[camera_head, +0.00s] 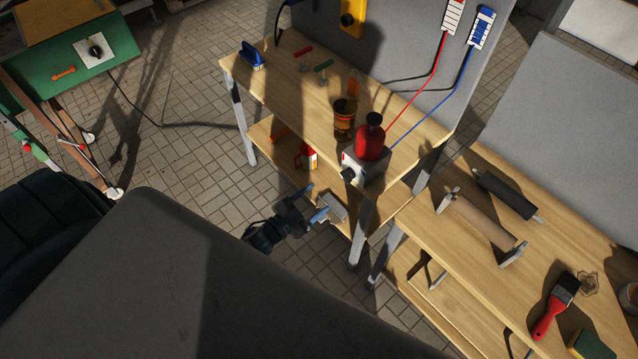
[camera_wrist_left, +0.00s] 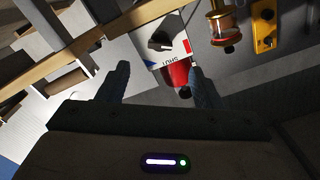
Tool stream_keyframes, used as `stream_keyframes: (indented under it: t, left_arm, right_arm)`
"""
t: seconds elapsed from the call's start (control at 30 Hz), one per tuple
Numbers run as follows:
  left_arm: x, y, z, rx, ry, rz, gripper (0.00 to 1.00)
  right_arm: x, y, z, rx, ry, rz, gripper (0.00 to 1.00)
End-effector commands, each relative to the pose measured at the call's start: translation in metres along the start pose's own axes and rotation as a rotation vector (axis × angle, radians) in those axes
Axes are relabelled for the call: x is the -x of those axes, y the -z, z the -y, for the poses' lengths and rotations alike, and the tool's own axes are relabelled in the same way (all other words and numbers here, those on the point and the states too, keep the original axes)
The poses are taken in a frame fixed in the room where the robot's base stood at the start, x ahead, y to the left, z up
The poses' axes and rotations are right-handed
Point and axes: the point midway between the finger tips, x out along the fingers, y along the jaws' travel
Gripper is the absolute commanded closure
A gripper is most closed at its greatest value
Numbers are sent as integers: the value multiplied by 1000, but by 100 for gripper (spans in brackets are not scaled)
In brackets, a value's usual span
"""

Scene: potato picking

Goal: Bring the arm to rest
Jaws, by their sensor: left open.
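My left gripper (camera_head: 316,202) is dark with bluish fingers. In the head view it is beside the wooden workbench (camera_head: 305,95), near the edge of its lower shelf (camera_head: 265,140). Its fingers are spread apart with nothing visibly held. In the left wrist view the two fingers of my left gripper (camera_wrist_left: 157,70) also stand apart. A grey box (camera_head: 333,206) lies just beyond the fingers in the head view; whether they touch it I cannot tell. My right gripper is in neither view.
A grey box with a black knob (camera_head: 360,170) and a red bottle (camera_head: 371,140) stand at the workbench's near corner. A second bench (camera_head: 560,235) holds rollers and a red brush (camera_head: 550,308). Tiled floor (camera_head: 190,165) is open left of the workbench.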

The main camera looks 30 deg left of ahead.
Motion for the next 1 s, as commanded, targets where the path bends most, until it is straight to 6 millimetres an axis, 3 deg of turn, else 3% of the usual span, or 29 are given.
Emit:
stream_keyframes:
  t: [0.47,0.57,0.67,0.77,0.9,1.0]
  left_arm:
    - [0,0,0,1,0,1,41]
    - [4,-12,-4,15,4,31,41]
    - [17,-48,-18,57,14,132,41]
    - [44,-103,-41,127,28,300,41]
    - [103,-183,-87,235,36,577,41]
    - [153,-229,-123,305,31,771,41]
  right_arm:
    - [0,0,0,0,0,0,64]
    - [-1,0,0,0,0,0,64]
    - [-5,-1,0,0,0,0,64]
    - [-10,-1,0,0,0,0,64]
    - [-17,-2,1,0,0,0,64]
    - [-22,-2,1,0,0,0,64]
